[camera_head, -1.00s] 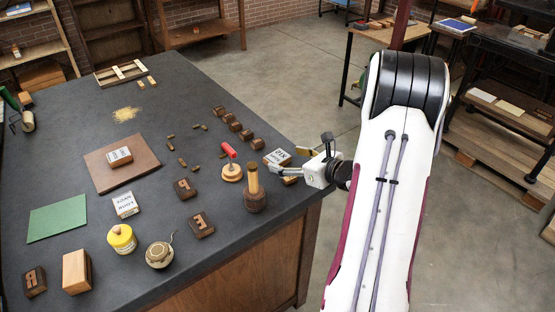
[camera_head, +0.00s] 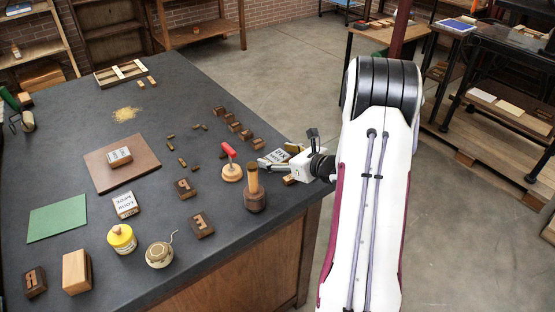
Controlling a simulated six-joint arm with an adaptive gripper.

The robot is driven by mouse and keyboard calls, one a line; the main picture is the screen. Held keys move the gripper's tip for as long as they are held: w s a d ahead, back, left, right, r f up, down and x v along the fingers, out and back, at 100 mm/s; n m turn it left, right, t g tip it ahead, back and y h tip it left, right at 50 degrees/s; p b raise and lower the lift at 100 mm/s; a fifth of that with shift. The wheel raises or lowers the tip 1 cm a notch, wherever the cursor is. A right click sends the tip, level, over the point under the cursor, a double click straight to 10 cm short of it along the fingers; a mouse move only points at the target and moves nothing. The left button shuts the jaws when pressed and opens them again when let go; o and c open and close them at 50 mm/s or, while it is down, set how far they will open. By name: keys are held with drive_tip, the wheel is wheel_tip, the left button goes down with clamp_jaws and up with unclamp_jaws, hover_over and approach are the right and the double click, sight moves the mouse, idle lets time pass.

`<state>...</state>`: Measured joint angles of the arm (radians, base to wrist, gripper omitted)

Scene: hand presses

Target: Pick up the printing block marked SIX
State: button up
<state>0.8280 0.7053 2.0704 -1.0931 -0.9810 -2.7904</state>
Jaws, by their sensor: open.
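A block with a white lettered label (camera_head: 278,155) lies near the right edge of the dark table, partly hidden by my gripper. Its lettering is too small and covered to read. Two other white-labelled blocks show: one lies on the brown board (camera_head: 119,156), and one lies on the table (camera_head: 125,204) left of centre. I cannot read SIX for certain on any of them. My gripper (camera_head: 274,159) is open and appears empty. It reaches in from the right, low over the table's right edge, its fingers overlapping the right labelled block in this view. I cannot tell whether it touches.
A yellow jar (camera_head: 121,239) and a twine roll (camera_head: 159,254) stand in front. The table's far middle is mostly clear.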

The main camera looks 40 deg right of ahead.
sight(278, 157)
drive_tip(key=shift+c, duration=0.4)
drive_tip(key=c, duration=1.2)
drive_tip(key=shift+o, duration=0.2)
drive_tip(key=shift+r, duration=0.1)
wheel_tip(278, 157, up, 10)
